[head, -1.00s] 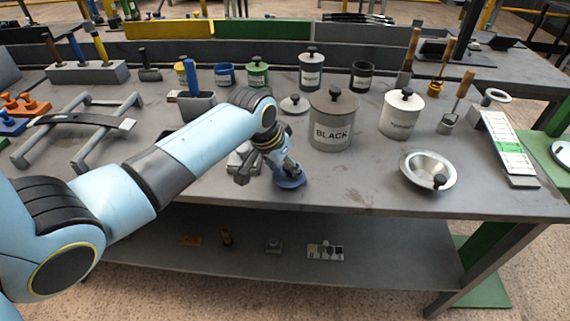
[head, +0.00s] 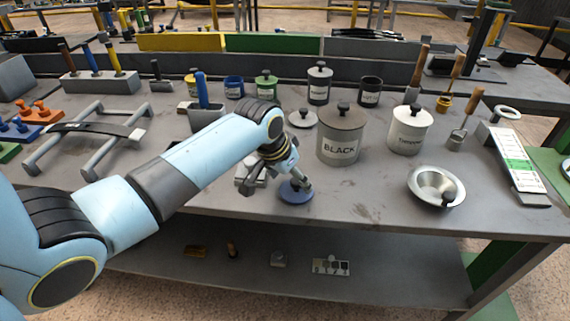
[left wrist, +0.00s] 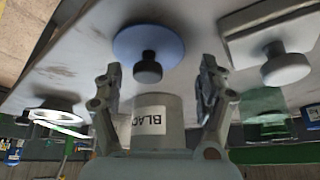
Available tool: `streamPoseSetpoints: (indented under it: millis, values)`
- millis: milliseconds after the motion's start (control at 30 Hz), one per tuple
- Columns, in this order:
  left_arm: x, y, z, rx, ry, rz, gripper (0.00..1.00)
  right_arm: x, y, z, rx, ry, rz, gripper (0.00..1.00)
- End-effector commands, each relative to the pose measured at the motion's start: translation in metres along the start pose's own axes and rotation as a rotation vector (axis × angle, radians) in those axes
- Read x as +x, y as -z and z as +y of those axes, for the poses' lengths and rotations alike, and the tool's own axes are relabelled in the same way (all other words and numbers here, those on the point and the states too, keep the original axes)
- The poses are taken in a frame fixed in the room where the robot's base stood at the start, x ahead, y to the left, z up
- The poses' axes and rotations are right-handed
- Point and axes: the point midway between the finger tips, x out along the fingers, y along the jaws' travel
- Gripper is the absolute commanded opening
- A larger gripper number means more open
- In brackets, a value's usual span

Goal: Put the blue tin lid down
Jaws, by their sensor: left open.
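The blue tin lid (head: 297,193) lies flat on the grey workbench near its front edge, in front of the black-labelled canister (head: 338,148). In the left wrist view the lid (left wrist: 158,42) shows as a blue disc with a dark round knob (left wrist: 147,71). My left gripper (head: 277,184) is open, with its fingers apart near the lid. In the left wrist view its fingers (left wrist: 158,80) stand either side of the knob with gaps. My right gripper is not in view. The blue tin (head: 234,88) stands at the back.
A grey block with a knob (left wrist: 285,68) sits beside the lid, partly hidden by my gripper in the head view. A metal bowl (head: 424,192) stands to the right. A grey rack (head: 88,148) is at the left. Bare bench lies between lid and bowl.

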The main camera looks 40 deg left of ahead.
Motion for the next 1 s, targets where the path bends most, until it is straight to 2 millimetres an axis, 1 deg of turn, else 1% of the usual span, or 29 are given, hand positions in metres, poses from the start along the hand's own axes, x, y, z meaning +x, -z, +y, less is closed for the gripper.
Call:
streamPoseSetpoints:
  millis: [33,300,400,500,667,1000]
  values:
    - [-0.011,0.001,0.0,0.001,0.001,0.003,0.75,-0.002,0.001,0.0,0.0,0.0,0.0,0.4]
    - [-0.072,0.001,-0.001,0.002,0.001,0.003,0.75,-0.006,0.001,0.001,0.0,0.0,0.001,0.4]
    - [-0.089,0.001,0.0,0.001,0.0,0.002,0.75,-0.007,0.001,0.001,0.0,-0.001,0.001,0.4]
    - [-0.101,0.001,0.0,0.0,0.0,0.001,0.75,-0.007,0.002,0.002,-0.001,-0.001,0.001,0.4]
    - [-0.108,0.0,0.0,0.0,0.0,0.001,0.75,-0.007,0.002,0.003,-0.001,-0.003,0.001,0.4]
    - [-0.108,0.0,0.0,-0.001,-0.001,0.0,0.75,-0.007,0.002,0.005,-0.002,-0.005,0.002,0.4]
